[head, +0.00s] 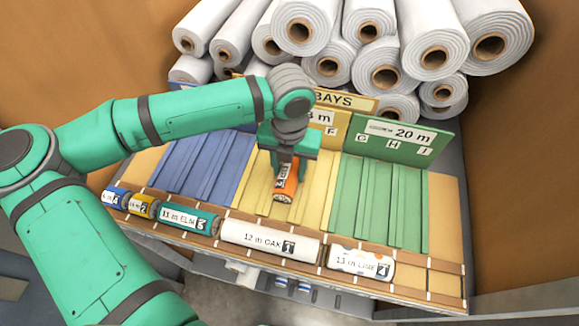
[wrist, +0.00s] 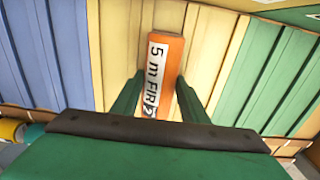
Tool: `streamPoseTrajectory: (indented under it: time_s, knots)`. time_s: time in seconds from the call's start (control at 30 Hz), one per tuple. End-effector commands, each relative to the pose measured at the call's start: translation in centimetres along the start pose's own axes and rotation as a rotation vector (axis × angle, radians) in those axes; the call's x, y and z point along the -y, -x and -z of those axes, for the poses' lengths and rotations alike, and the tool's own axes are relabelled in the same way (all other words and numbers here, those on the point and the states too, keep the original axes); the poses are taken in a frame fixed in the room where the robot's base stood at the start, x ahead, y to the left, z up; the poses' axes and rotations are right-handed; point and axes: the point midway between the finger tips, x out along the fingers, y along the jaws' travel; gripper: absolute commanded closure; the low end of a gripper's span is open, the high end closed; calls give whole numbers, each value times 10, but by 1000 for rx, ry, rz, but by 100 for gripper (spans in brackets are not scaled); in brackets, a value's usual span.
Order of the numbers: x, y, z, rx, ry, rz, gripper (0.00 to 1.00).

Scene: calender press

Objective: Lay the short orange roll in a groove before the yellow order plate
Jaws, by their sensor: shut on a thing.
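The short orange roll (head: 286,180) has a white label, which reads "5 m FIR" in the wrist view (wrist: 161,75). My gripper (head: 287,160) is shut on it, with a finger on each side (wrist: 158,92). The roll is over the yellow grooved section (head: 315,190), lengthwise along the grooves. I cannot tell whether it touches the groove floor or hangs just above it. The yellow order plate (head: 333,128) stands at the back of this section, partly hidden by my arm.
Blue grooves (head: 190,165) lie left and green grooves (head: 380,200) right, with a green plate (head: 400,140) behind. A front rack holds several rolls, including a teal one (head: 180,216) and a white one (head: 270,240). Large white rolls (head: 385,75) are stacked behind.

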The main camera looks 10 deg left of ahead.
Motion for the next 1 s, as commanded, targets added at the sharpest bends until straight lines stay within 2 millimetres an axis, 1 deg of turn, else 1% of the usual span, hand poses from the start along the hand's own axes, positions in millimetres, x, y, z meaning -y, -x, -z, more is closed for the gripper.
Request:
streamPoseTrajectory:
  time_s: [0.07, 0.1, 0.13, 0.17, 0.47, 0.57, 0.67, 1.0]
  knots:
    - [0, -2, 0, -1, 0, 0, 87]
    - [0, -2, 0, 0, 0, 0, 53]
    - [0, -2, 0, 0, 1, 0, 46]
    - [0, -2, 0, 0, 1, 0, 41]
    - [0, -1, 0, 0, -1, 0, 41]
    - [0, 5, -1, 1, -2, -1, 41]
    - [0, 17, -1, 2, -1, -3, 41]
    - [0, 84, -1, 3, 0, -3, 41]
